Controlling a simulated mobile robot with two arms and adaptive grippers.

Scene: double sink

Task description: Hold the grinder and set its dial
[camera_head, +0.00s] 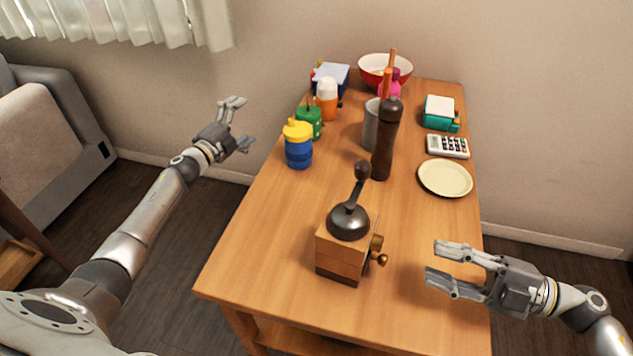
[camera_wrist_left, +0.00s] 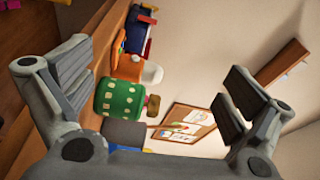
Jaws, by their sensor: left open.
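A wooden coffee grinder (camera_head: 340,254) stands upright near the front of the wooden table. It has a dark metal dome on top, a crank with a dark knob (camera_head: 362,170), and a brass dial (camera_head: 379,255) on its right side. My left gripper (camera_head: 240,122) is open and empty, left of the table and apart from the grinder. In the left wrist view its two fingers (camera_wrist_left: 153,88) are spread wide, and the grinder is not seen there. My right gripper (camera_head: 432,264) is open and empty over the table's right front, to the right of the dial and apart from it.
A tall dark pepper mill (camera_head: 385,143) stands behind the grinder. A blue jar with a yellow lid (camera_head: 298,150) and a green pot (camera_head: 309,123) stand at the left edge. A plate (camera_head: 445,178), calculator (camera_head: 447,146) and red bowl (camera_head: 386,68) are farther back. The front left is clear.

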